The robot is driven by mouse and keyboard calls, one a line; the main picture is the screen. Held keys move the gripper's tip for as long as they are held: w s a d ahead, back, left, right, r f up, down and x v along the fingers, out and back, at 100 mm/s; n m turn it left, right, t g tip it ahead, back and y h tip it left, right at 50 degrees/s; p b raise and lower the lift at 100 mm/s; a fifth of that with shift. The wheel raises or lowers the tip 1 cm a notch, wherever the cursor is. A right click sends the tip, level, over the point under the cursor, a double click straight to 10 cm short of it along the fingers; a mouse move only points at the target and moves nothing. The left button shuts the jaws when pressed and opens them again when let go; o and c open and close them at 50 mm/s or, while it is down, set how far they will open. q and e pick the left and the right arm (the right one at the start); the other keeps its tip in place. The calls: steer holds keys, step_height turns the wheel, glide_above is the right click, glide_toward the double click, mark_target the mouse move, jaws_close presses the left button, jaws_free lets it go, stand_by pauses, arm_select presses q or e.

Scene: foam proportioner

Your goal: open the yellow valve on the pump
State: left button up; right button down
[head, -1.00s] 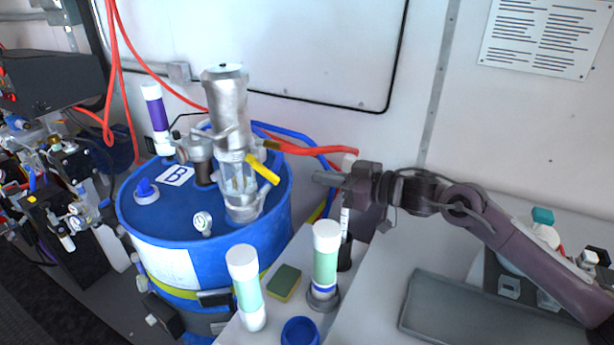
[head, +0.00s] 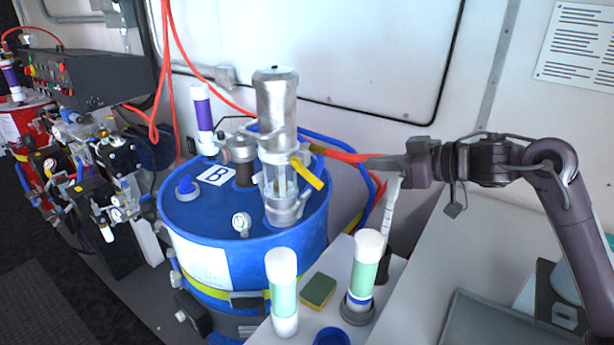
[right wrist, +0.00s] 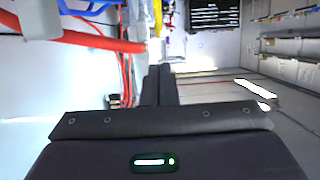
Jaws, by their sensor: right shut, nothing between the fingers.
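The silver pump (head: 277,115) stands upright on the blue drum (head: 215,215) marked B. Its yellow valve handle (head: 308,174) sticks out from the pump's right side and slopes down to the right. My right gripper (head: 372,162) is shut and empty, to the right of the handle and slightly higher in the picture, with a clear gap between them. Its fingertips overlap the red hose in the head view; I cannot tell whether they touch it. In the right wrist view the closed fingers (right wrist: 158,84) point forward with nothing between them. My left gripper is not in view.
The red hose (head: 338,154) runs from the pump beside my right fingers. Blue hoses (head: 372,188) loop behind. White-capped bottles (head: 282,290) (head: 366,262) and a sponge (head: 318,291) sit on the counter below. A wall panel is behind.

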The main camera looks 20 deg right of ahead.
steer(key=p, duration=0.4)
glide_above(322, 187)
steer(key=s+d, duration=0.2)
steer(key=s, duration=0.1)
step_height(322, 187, down, 2)
steer(key=f, duration=0.1)
steer(key=w+f, duration=0.1)
steer(key=w+a+f+p, duration=0.1)
steer(key=shift+f, duration=0.35)
steer(key=shift+w+f, duration=0.1)
steer(key=shift+f, duration=0.4)
steer(key=f, duration=0.3)
steer(key=shift+w+a+f+p, duration=0.15)
steer(key=shift+w+a+p, duration=0.05)
steer(key=shift+w+p, duration=0.15)
steer(key=shift+s, duration=0.1)
